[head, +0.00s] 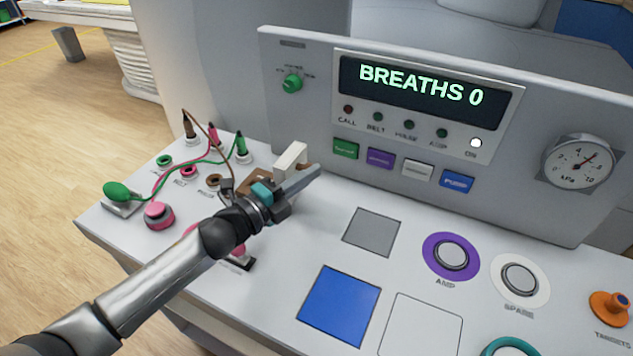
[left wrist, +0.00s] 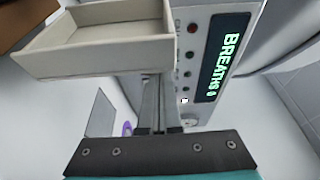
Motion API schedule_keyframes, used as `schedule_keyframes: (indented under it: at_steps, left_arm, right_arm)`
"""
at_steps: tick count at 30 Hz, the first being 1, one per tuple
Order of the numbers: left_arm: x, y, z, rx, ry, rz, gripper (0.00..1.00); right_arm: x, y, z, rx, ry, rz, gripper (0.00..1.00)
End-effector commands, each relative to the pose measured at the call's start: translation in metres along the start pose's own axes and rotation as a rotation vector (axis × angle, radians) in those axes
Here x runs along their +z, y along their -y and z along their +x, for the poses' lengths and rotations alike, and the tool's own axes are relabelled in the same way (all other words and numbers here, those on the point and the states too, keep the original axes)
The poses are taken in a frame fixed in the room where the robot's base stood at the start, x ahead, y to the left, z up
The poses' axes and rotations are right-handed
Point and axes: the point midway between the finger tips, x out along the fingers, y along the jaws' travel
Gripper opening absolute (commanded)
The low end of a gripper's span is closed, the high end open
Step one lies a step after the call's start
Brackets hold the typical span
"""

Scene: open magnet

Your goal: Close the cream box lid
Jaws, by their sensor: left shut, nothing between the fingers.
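The cream box lid (head: 291,157) stands raised near the back of the white console, mostly behind my left gripper. In the left wrist view a shallow, hollow cream part with a rim (left wrist: 100,58) fills the upper left; I take it for the lid. My left gripper (head: 314,172) is shut and empty, its fingers pointing right and passing in front of the lid. Its fingers (left wrist: 154,105) show just below the cream part's near edge; I cannot tell whether they touch it. A brown surface (head: 250,183) beside the lid is partly hidden by the gripper. My right gripper is not in view.
The upright panel with the BREATHS 0 display (head: 428,85) and a gauge (head: 578,163) rises behind. Cables and plugs (head: 190,125) crowd the left. A grey square (head: 371,232), a blue square (head: 340,305) and a purple-ringed button (head: 451,257) lie right of the gripper.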

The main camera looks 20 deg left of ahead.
Motion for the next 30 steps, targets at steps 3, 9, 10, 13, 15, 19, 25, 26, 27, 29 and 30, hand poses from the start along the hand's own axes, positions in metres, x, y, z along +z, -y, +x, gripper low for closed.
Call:
schedule_keyframes:
  at_steps: [3,9,10,13,15,19,25,26,27,29,30]
  left_arm:
    - [0.011,0.006,-0.004,-0.033,0.003,-0.095,0.00]
    - [0.031,0.014,-0.011,-0.095,0.004,-0.274,0.00]
    - [0.034,0.015,-0.012,-0.105,0.003,-0.302,0.00]
    - [0.045,0.018,-0.016,-0.137,0.003,-0.391,0.00]
    - [0.052,0.019,-0.018,-0.159,0.002,-0.454,0.00]
    - [0.067,0.020,-0.023,-0.200,0.003,-0.571,0.00]
    - [0.088,0.017,-0.031,-0.263,0.002,-0.751,0.00]
    - [0.091,0.016,-0.032,-0.273,0.002,-0.777,0.00]
    - [0.096,0.015,-0.034,-0.285,0.002,-0.813,0.00]
    - [0.102,0.013,-0.036,-0.304,0.002,-0.865,0.00]
    - [0.106,0.011,-0.037,-0.316,0.002,-0.899,0.00]
  right_arm:
    - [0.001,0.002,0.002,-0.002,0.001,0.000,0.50]
    - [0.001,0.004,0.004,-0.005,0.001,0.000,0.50]
    - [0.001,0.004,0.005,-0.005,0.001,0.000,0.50]
    - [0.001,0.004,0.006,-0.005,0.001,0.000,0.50]
    - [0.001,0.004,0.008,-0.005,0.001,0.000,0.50]
    - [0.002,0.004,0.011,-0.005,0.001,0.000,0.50]
    - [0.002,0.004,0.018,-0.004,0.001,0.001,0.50]
    - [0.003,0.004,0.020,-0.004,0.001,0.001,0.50]
    - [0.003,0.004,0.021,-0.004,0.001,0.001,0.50]
    - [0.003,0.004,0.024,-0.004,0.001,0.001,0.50]
    - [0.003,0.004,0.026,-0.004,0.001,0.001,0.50]
